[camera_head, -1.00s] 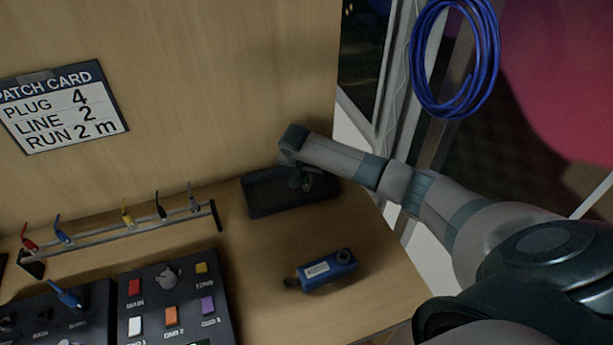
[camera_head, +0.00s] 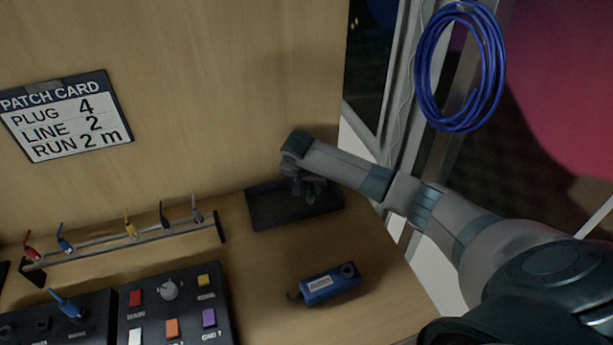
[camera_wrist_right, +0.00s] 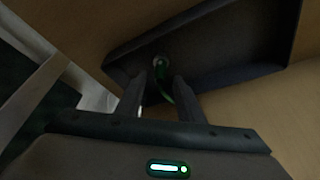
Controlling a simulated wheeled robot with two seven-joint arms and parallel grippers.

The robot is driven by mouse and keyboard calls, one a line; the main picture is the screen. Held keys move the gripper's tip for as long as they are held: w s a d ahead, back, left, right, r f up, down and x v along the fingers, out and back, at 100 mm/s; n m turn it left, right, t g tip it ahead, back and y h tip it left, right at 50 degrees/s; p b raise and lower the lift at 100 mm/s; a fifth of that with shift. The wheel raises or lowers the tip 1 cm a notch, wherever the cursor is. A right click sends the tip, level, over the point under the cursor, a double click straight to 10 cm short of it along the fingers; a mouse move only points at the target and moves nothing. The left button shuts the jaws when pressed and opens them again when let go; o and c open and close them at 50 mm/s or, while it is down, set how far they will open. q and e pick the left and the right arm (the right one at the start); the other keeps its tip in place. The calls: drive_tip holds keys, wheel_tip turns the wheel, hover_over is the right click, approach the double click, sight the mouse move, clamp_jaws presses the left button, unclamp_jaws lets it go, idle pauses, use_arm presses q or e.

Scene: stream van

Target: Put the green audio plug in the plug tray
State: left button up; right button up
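The plug tray (camera_head: 265,213), a dark shallow tray, sits at the back right of the bench. My right gripper (camera_head: 312,190) is over it, pointing down. In the right wrist view, the green audio plug (camera_wrist_right: 161,71) shows against the tray floor (camera_wrist_right: 215,62), with its green cord running back between the fingers. The fingers of my right gripper (camera_wrist_right: 161,82) stand apart, with a visible gap on both sides of the plug. I cannot tell exactly how the plug rests. In the head view the plug is hidden by the gripper. My left gripper is not in view.
A rack (camera_head: 130,240) holds several coloured plugs at the left. A mixer panel (camera_head: 185,290) and a blue device (camera_head: 330,284) stand nearer. The patch card (camera_head: 66,115) is on the wall. A blue cable coil (camera_head: 460,65) hangs right. Bench between rack and tray is clear.

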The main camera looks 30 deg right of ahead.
drive_tip(key=b+v, duration=0.1)
drive_tip(key=v, duration=0.8)
drive_tip(key=shift+b, duration=0.3)
idle(0.6)
